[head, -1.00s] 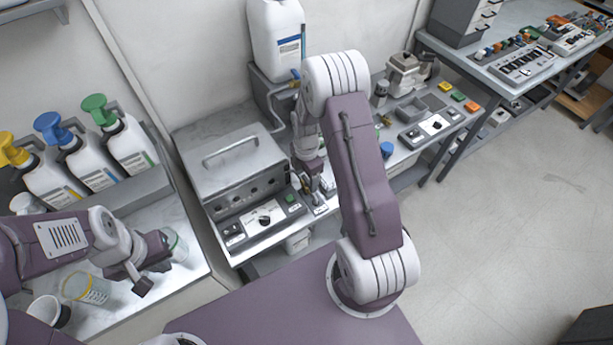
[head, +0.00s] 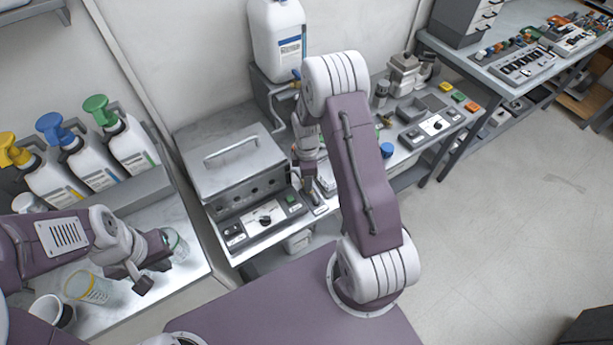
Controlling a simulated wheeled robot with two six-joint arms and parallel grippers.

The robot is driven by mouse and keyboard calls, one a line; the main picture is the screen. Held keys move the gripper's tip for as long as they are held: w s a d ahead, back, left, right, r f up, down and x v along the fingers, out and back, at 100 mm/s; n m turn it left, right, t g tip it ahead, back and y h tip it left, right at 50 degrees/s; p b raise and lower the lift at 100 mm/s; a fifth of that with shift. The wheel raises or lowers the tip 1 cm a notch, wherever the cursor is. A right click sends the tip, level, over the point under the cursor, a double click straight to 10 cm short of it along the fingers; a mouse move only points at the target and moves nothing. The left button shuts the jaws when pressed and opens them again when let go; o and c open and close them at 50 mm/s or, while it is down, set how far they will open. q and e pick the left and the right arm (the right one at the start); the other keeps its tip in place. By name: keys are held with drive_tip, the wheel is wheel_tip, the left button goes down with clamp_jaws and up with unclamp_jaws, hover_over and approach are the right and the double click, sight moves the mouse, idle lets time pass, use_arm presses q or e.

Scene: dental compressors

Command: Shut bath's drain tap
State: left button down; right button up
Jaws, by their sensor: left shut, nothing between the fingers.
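The bath, a metal box with a handled lid (head: 236,165) and a front panel with a black knob (head: 264,219), stands on the bench in the middle. My right arm arches over the bench, and its gripper (head: 309,194) points down just right of the bath's front corner. Its fingers are small and partly hidden, so I cannot tell their opening. I cannot make out the drain tap; the right arm covers part of that area. My left gripper (head: 146,277) is shut and empty over the left bench, beside a clear beaker (head: 177,246).
Pump bottles with yellow, blue and green heads (head: 130,146) stand at the left. A yellow-rimmed beaker (head: 88,288) and a white cup (head: 50,312) are near my left arm. A white canister (head: 278,40) with a blue-handled tap stands behind the bath.

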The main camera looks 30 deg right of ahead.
drive_tip(key=m, duration=1.2)
drive_tip(key=shift+s+f+m+p, duration=0.1)
drive_tip(key=shift+m+p, duration=0.3)
idle(0.4)
drive_tip(key=o, duration=1.4)
drive_tip(key=shift+d, duration=0.1)
drive_tip(key=shift+c, duration=0.2)
wheel_tip(320, 180, up, 9)
